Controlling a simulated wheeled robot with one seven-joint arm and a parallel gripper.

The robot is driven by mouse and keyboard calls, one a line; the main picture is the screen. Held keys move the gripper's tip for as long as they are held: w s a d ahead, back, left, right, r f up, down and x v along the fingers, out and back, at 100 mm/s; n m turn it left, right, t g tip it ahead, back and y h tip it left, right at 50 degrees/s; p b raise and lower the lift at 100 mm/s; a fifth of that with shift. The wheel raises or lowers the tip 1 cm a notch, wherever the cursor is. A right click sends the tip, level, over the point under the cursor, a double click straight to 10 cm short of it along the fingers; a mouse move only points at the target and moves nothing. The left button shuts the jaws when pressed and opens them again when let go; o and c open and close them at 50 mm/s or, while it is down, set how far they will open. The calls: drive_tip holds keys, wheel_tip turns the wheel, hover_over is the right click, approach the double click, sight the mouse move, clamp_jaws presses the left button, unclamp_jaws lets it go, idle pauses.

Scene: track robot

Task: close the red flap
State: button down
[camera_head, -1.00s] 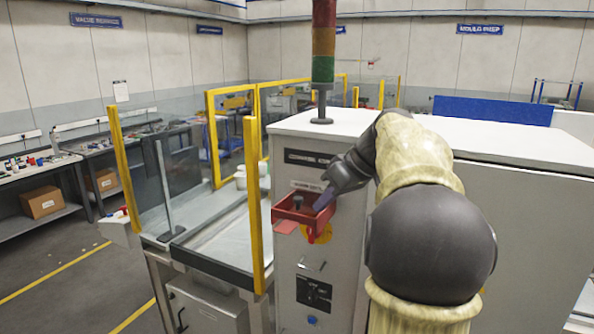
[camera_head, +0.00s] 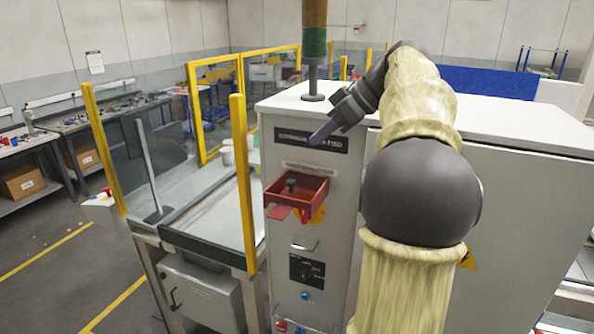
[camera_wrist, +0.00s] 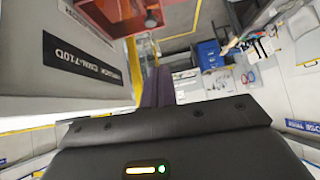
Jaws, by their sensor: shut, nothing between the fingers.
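A red open-topped box (camera_head: 312,188) sticks out from the front of the grey cabinet, with a dark knob (camera_head: 291,184) inside it. In the wrist view, part of the red box (camera_wrist: 125,14) shows at the top. My gripper (camera_head: 320,133) is shut and empty, with purple fingers. It is above the red box, apart from it, in front of the cabinet's dark label. The fingers also show in the wrist view (camera_wrist: 156,88).
The grey cabinet (camera_head: 281,148) carries a signal tower (camera_head: 314,45) on top. Yellow-framed glass guards (camera_head: 244,180) stand close on the left.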

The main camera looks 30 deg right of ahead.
drive_tip(key=p, duration=0.2)
hover_over(296, 195)
wheel_tip(296, 195, down, 5)
wheel_tip(296, 195, down, 3)
drive_tip(key=shift+w+d+f+p, duration=0.1)
drive_tip(key=shift+p, duration=0.45)
drive_tip(key=shift+s+f, duration=0.2)
drive_tip(key=shift+f, duration=0.45)
drive_tip(key=shift+w, duration=0.15)
drive_tip(key=shift+f, duration=0.15)
